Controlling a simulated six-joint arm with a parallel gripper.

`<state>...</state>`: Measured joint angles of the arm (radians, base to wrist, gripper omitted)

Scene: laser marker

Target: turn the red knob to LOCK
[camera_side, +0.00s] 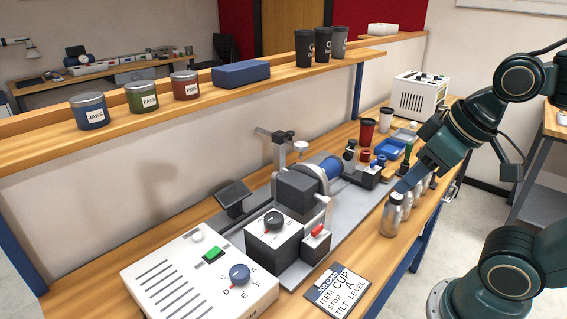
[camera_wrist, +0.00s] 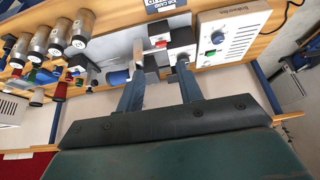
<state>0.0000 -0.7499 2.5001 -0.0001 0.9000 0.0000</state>
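The red knob (camera_side: 317,230) is a small red handle on a grey block beside the black-and-white dial box, at the front of the laser marker. It also shows in the wrist view (camera_wrist: 161,43), beyond my fingertips. Its LOCK marking is too small to read, so I cannot tell its setting. My gripper (camera_side: 401,187) is up and to the right of the knob, near the silver cylinders and well apart from the knob. In the wrist view my gripper (camera_wrist: 160,72) has its two blue fingers spread, with nothing held between them.
A white control box (camera_side: 192,272) with a green button and a lettered dial stands front left. Several silver cylinders (camera_side: 391,218) stand along the right bench edge. A job card (camera_side: 337,289) lies in front of the machine. A shelf with cans (camera_side: 88,110) runs behind.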

